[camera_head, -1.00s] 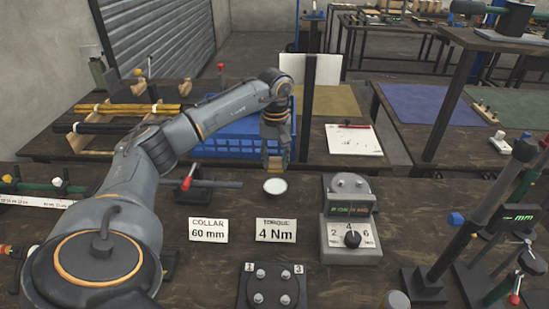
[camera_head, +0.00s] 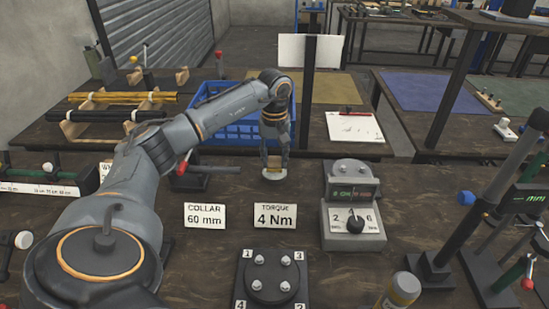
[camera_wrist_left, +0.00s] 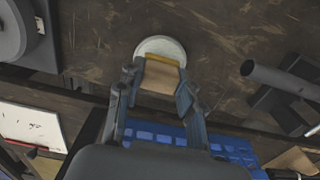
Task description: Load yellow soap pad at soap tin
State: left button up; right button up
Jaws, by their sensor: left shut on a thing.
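The soap tin (camera_head: 275,176) is a small round whitish dish on the dark bench, behind the torque card. My left gripper (camera_head: 273,158) is directly over it, pointing down, shut on the yellow soap pad. In the left wrist view the soap pad (camera_wrist_left: 162,72) is a tan block with a yellow edge, held between the two fingers (camera_wrist_left: 160,92). Its yellow edge overlaps the tin (camera_wrist_left: 160,46) in that view. Whether the pad touches the tin's inside is hard to tell. My right gripper is not in view.
A torque box with a dial (camera_head: 352,222) stands right of the tin. The collar card (camera_head: 205,216) and torque card (camera_head: 275,216) stand in front. A dark bar fixture (camera_head: 205,172) is at left. A blue crate (camera_head: 235,132) sits behind the gripper.

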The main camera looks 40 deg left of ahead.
aim_at(275, 158)
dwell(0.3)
pick_arm(q)
jog(key=shift+f+b, duration=0.3)
jog(key=shift+f, duration=0.2)
dwell(0.4)
dwell(1.0)
jog(key=shift+r+p, duration=0.3)
jog(key=shift+p, duration=0.1)
notch_tip(275, 158, up, 6)
jog(key=p, duration=0.5)
jog(key=shift+r, duration=0.25)
jog(key=shift+f, duration=0.1)
dwell(0.3)
